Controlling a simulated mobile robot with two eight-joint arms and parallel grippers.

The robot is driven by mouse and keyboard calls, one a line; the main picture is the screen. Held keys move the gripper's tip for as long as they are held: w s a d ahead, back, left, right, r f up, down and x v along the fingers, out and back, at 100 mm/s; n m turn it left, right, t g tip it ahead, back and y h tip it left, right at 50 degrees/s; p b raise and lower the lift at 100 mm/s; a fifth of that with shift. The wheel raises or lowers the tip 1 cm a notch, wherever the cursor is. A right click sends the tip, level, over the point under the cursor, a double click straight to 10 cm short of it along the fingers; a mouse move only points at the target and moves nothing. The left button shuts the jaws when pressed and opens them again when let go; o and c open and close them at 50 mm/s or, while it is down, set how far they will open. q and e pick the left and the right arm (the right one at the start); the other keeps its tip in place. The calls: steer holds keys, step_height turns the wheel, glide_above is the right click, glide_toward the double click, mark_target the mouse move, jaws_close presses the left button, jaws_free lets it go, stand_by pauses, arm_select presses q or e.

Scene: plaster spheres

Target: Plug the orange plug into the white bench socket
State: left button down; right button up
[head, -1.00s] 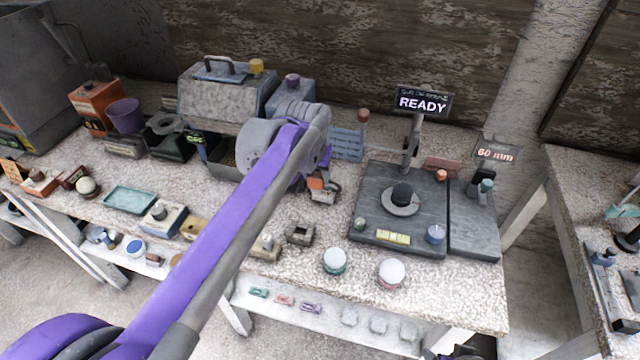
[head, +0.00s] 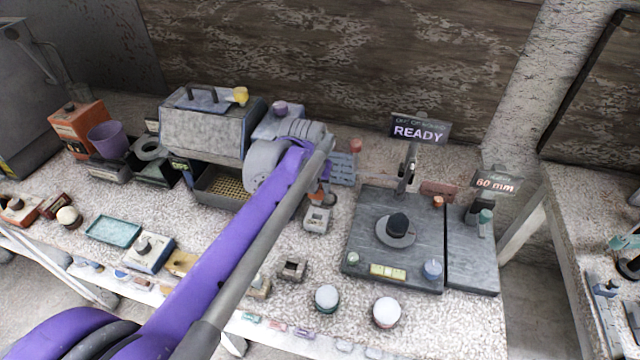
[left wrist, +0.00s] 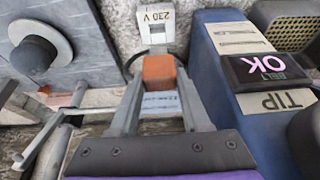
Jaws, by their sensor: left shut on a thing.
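The orange plug (left wrist: 158,72) is between the fingers of my left gripper (left wrist: 160,88) in the left wrist view, and the gripper is shut on it. The white bench socket (left wrist: 157,22), marked 230 V, is straight beyond the plug. The plug looks close to the socket's front, in line with it; I cannot tell whether they touch. In the head view the socket (head: 317,219) sits on the speckled bench, with a bit of the orange plug (head: 313,198) just behind it. My left arm hides most of the gripper there. My right gripper is not in view.
A blue-grey device with an OK display (left wrist: 268,66) stands close on the right in the left wrist view. A dark plate with a black knob (head: 397,224) lies right of the socket. Two white-topped round pieces (head: 327,297) stand at the bench front.

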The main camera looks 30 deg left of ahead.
mark_target(317, 202)
arm_select(q)
steer(key=shift+f+b, duration=1.35)
steer(key=shift+f, duration=1.1)
steer(key=shift+w+p, duration=0.1)
steer(key=shift+p, duration=0.2)
steer(key=shift+f+b, duration=0.9)
steer(key=shift+f, duration=0.65)
steer(key=shift+c, duration=1.4)
jaws_free()
steer(key=shift+r, duration=0.1)
